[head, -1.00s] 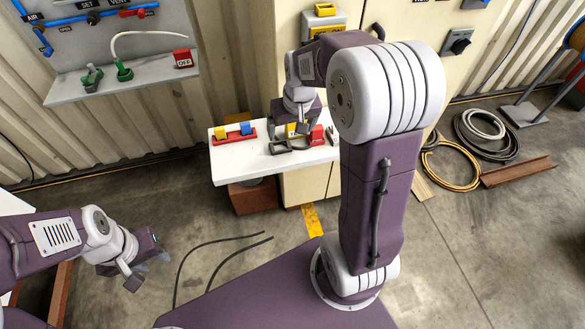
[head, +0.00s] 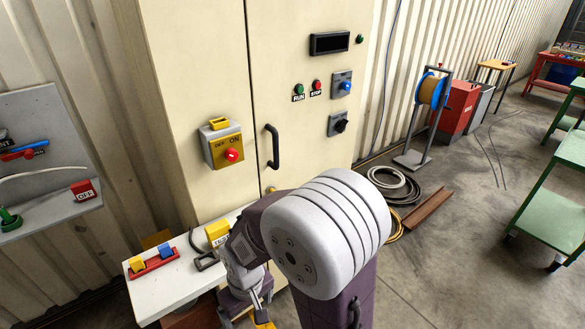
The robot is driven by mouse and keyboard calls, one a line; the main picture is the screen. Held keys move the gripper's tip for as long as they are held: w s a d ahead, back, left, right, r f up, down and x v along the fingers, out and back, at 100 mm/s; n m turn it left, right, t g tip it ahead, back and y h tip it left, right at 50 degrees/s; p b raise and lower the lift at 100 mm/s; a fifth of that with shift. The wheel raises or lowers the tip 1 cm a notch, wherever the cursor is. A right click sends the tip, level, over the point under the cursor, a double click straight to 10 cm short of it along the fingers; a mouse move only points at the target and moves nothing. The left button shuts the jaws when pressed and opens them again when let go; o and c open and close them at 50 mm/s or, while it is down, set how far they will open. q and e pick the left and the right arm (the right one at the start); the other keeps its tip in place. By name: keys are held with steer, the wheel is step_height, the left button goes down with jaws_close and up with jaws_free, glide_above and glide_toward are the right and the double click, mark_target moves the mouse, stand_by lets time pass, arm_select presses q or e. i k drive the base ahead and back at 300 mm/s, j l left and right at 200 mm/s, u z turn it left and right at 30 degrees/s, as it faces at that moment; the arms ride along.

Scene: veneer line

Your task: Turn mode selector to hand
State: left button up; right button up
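Two rotary switches sit on the right door of the cream cabinet: a blue knob on a grey plate (head: 344,85) and, below it, a black knob on a grey plate (head: 340,125). Their labels are too small to read, so I cannot tell which is the mode selector or its setting. My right gripper (head: 242,305) is low in the picture, by the right front of the white shelf, well below and apart from both knobs. Its fingers are partly hidden and cut by the frame, so its opening is unclear. My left gripper is out of view.
The cabinet also carries a red-and-yellow main switch (head: 231,155), a black door handle (head: 272,146), a green button (head: 299,89), a red button (head: 317,86) and a dark display (head: 329,43). The white shelf (head: 165,300) holds a red rack (head: 153,264). Coiled hoses (head: 394,190) lie on the floor right.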

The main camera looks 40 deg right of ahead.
mark_target(341, 126)
steer(key=z, duration=1.7)
